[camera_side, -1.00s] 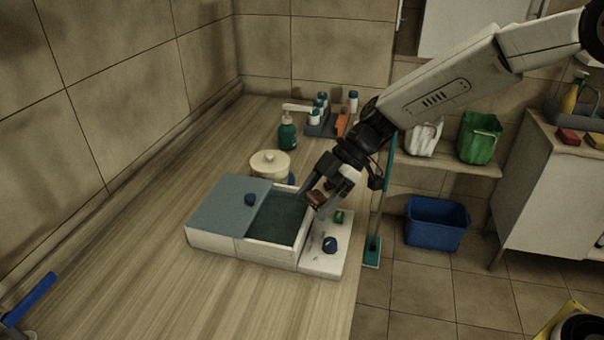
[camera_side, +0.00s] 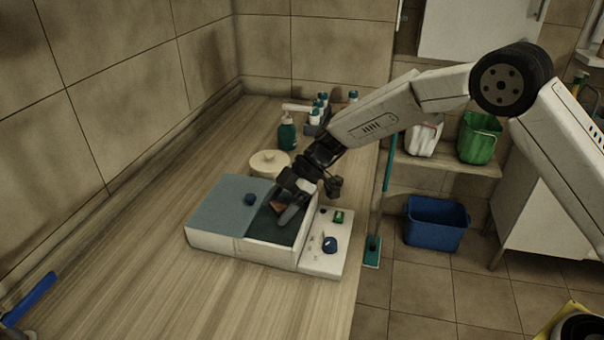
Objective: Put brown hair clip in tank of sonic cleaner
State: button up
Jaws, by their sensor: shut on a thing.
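The sonic cleaner (camera_side: 270,254) is a white box on the wooden counter. Its blue-grey lid (camera_side: 222,208) with a dark blue knob covers the left part. The dark tank (camera_side: 257,230) is open on the right. My gripper (camera_side: 284,212) is over the tank opening, its fingers pointing down. It is shut on the brown hair clip (camera_side: 277,207), which is partly hidden by a finger. I cannot tell how far below the rim the clip is.
A control panel (camera_side: 322,258) with a blue knob and a green switch is at the cleaner's right. A cream lidded pot (camera_side: 268,162) and a green pump bottle (camera_side: 287,132) stand behind. The front-left counter is mostly clear, with a blue-handled tool (camera_side: 30,299) at its edge.

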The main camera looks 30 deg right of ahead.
aim_at(278, 227)
jog(key=shift+w+f, duration=0.1)
jog(key=shift+f, duration=0.05)
jog(key=shift+w+a+f, duration=0.1)
jog(key=shift+w+f, duration=0.1)
jog(key=shift+f, duration=1.6)
jog(key=shift+f, duration=0.15)
jog(key=o, duration=1.1)
jog(key=shift+r, duration=0.25)
jog(key=v, duration=1.2)
jog(key=shift+f, duration=0.1)
